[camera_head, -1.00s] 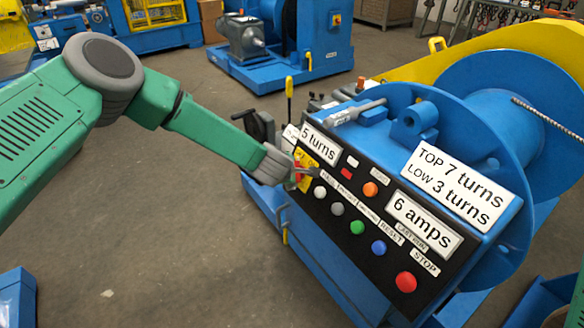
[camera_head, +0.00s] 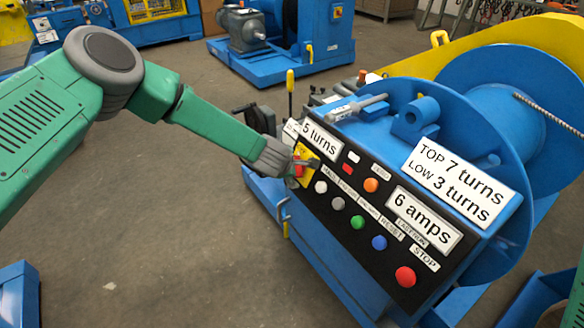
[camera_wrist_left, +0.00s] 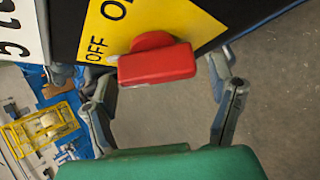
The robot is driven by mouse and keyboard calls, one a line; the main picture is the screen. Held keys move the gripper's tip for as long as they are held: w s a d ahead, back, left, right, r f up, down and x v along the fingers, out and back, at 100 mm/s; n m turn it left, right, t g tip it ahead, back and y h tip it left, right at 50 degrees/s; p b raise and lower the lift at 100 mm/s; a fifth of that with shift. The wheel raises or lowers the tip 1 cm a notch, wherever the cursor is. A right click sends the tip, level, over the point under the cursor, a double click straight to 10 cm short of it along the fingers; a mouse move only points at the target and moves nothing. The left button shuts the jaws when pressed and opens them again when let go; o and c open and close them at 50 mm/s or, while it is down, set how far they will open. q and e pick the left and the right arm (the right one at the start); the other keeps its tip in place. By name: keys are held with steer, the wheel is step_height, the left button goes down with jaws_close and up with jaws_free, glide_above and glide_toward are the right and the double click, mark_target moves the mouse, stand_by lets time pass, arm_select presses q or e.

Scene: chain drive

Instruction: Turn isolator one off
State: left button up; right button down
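The isolator is a red handle (camera_wrist_left: 157,63) on a yellow plate (camera_wrist_left: 170,18) marked OFF, with a second label partly cut off. In the head view the yellow plate (camera_head: 311,157) is at the upper left of the black panel, under the "5 turns" sign, with the red handle (camera_head: 298,169) at its left. My left gripper (camera_wrist_left: 166,75) is open, one finger on each side of the handle. I cannot tell whether either finger touches it. In the head view my left gripper (camera_head: 295,168) is at the plate's left edge, fingers mostly hidden. My right gripper is out of view.
The black panel (camera_head: 334,220) also carries several buttons, including a red STOP button (camera_head: 405,277). A blue drum (camera_head: 505,120) stands behind it. A yellow-knobbed lever (camera_head: 290,82) rises behind the gripper. Open floor (camera_head: 180,240) lies to the left.

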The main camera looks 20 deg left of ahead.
arm_select(q)
steer(key=shift+r, duration=0.1)
steer(key=v, duration=1.1)
steer(key=shift+s+r, duration=0.2)
steer(key=shift+s, duration=0.15)
steer(key=s+f+m+g, duration=0.2)
steer(key=s+f+m, duration=0.5)
steer(key=s, duration=0.4)
steer(key=s+f+m+g, duration=0.2)
steer(key=s+f+m, duration=0.45)
steer(key=s, duration=0.35)
steer(key=s+a+f+m+g, duration=0.1)
steer(key=s+a+m+g, duration=0.1)
steer(key=s, duration=0.6)
steer(key=s+a+f+m+g, duration=0.1)
steer(key=s+a+m, duration=0.4)
steer(key=s+m, duration=0.2)
steer(key=s, duration=0.2)
steer(key=shift+s+a+f+g, duration=0.15)
steer(key=shift+s+f+g, duration=0.15)
steer(key=shift+g, duration=0.1)
steer(key=shift+m, duration=0.25)
